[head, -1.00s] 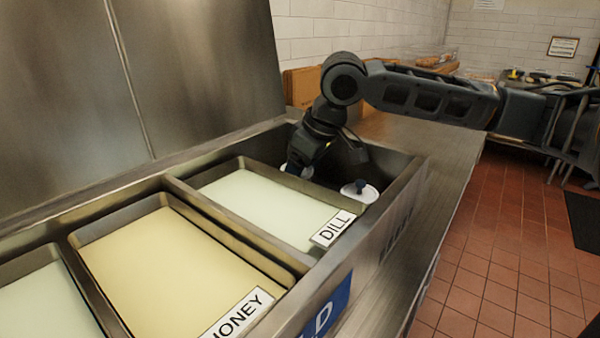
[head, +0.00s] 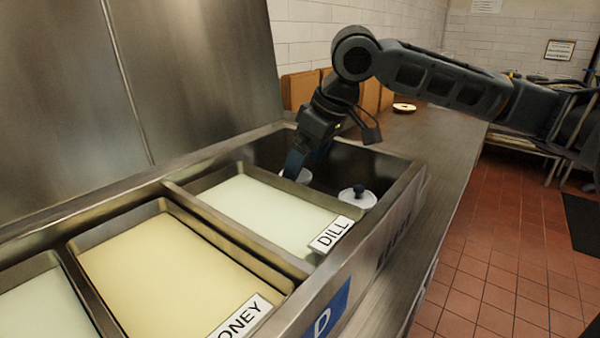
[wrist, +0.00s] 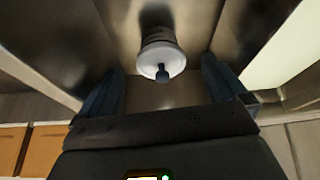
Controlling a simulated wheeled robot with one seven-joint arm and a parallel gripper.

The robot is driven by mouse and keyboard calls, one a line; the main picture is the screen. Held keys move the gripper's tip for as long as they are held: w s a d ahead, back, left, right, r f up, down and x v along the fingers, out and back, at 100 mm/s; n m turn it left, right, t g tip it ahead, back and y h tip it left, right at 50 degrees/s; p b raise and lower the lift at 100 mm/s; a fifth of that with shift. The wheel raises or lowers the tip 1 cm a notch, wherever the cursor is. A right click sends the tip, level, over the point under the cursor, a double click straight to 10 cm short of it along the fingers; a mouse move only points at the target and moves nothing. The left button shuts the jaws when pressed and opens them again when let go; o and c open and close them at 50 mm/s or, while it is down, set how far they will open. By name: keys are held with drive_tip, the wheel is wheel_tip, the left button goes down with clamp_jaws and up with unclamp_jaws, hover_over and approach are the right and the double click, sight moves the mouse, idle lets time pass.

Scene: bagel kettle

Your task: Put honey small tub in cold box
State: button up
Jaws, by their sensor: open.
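The cold box (head: 408,182) is a steel well with an open compartment at its far end. Two small white lidded tubs stand in that compartment: one (head: 359,197) with a dark knob near the right wall, the other (head: 303,177) on the left, partly hidden by my gripper. No label on either can be read, so I cannot tell which is honey. My gripper (head: 292,166) points down into the compartment beside the left tub. In the wrist view my gripper (wrist: 162,88) is open, and a white lidded tub (wrist: 160,58) shows beyond and between the fingers, apparently not gripped.
Pans labelled HONEY (head: 165,265) and DILL (head: 262,208) fill the nearer compartments. A raised steel lid (head: 140,80) stands along the left. The counter (head: 440,150) runs behind and right, with a round item (head: 404,107) on it. Red tiled floor lies to the right.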

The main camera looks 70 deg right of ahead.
drive_tip(key=v, duration=0.7)
drive_tip(key=shift+c, duration=0.4)
idle(0.8)
